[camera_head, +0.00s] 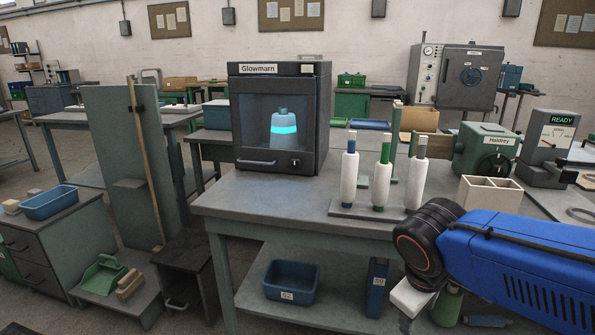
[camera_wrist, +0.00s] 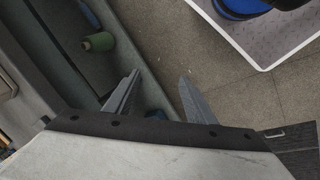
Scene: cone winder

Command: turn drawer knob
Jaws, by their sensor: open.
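The dark Glowmarn cabinet (camera_head: 240,120) stands on the grey workbench (camera_head: 265,200), with a glowing blue-banded bottle (camera_head: 284,128) behind its front window. Its lower front has a bar handle (camera_head: 258,162) at the left and a small dark round knob (camera_head: 295,163) at the right. The knob is too small to tell which way it is turned. My gripper (camera_wrist: 160,80) is open and empty in the wrist view, pointing down beside the bench over the floor. It is well away from the knob, to the lower right in the head view, where its fingers are hidden.
White-wound spools (camera_head: 383,177) stand on a rack at the bench's front right. A cream divided box (camera_head: 490,193) and the green Haldrey machine (camera_head: 470,150) are farther right. A blue bin (camera_head: 291,281) sits on the lower shelf. The bench top before the cabinet is clear.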

